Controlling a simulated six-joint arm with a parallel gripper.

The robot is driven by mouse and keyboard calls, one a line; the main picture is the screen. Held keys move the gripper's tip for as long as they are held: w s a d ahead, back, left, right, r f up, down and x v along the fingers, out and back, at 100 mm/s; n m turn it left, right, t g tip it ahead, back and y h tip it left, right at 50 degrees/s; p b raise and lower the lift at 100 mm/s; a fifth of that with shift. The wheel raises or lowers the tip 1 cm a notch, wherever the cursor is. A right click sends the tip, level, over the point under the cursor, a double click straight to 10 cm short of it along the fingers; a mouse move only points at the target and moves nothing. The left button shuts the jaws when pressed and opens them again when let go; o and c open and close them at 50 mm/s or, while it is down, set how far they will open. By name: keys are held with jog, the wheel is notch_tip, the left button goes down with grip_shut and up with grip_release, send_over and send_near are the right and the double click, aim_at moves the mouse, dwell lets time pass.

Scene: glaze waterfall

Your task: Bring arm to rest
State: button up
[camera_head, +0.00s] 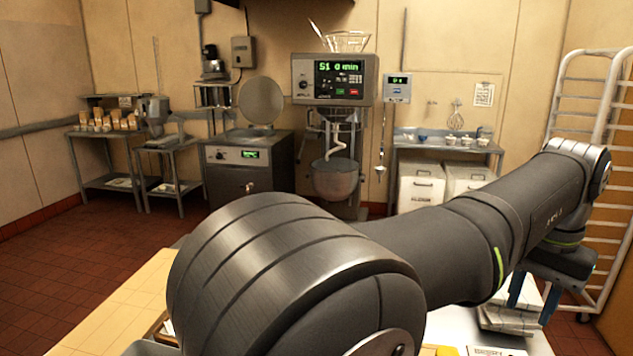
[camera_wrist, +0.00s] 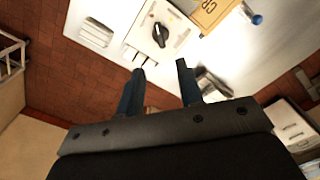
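My gripper (camera_head: 532,305) hangs down at the lower right of the head view, at the end of my arm, which stretches across the front. In the wrist view the two blue fingers of my gripper (camera_wrist: 161,66) stand apart with nothing held between them. Beyond the fingertips, a white box with a black knob (camera_wrist: 160,32) rests on the pale worktop (camera_wrist: 208,55).
A light stack (camera_head: 508,319) lies on the worktop near my gripper. A yellow lettered thing (camera_wrist: 212,14) and a pale slotted piece (camera_wrist: 96,33) show in the wrist view. A tall rack (camera_head: 608,115) stands right. A mixer (camera_head: 335,178) stands at the back. Red floor is open left.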

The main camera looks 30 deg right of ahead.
notch_tip(320, 180, up, 5)
notch_tip(320, 180, down, 18)
jog(key=shift+r, duration=0.25)
jog(key=shift+m, duration=0.5)
notch_tip(320, 180, up, 18)
notch_tip(320, 180, down, 18)
jog(key=m, duration=0.7)
jog(key=shift+w, duration=0.15)
